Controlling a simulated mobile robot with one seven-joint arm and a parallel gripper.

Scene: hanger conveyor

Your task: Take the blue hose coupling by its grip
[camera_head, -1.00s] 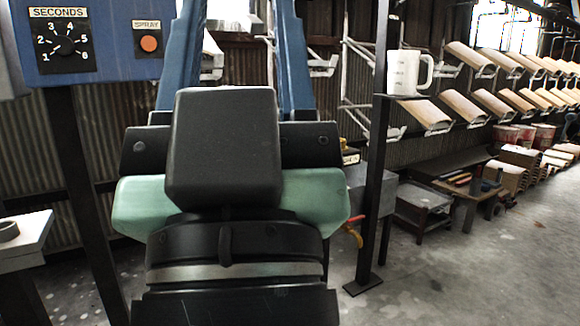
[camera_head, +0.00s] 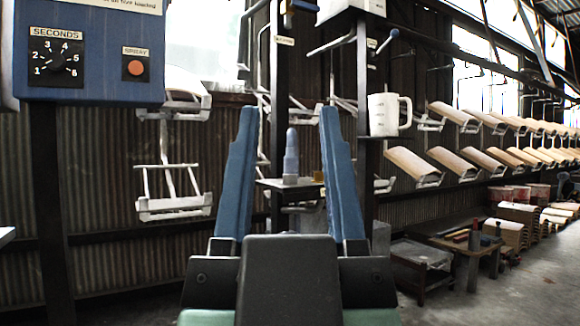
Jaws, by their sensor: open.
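What appears to be the blue hose coupling (camera_head: 290,160) stands upright on a small dark shelf (camera_head: 270,184). It is pale grey-blue, with a narrower rounded top and a wider lower part. My gripper (camera_head: 287,112) has two long blue fingers spread wide apart, with nothing held between them. In the picture the coupling shows in the gap between the fingers, apart from both. It seems to stand beyond them, but the exact distance is hard to tell. The shelf's lower part is partly hidden behind my gripper.
A blue control box (camera_head: 95,55) with a seconds dial and orange spray button is at upper left. A white mug (camera_head: 384,115) stands right of the fingers, by a dark post. White hangers (camera_head: 172,205) hang at left. A low table (camera_head: 465,243) and open floor lie right.

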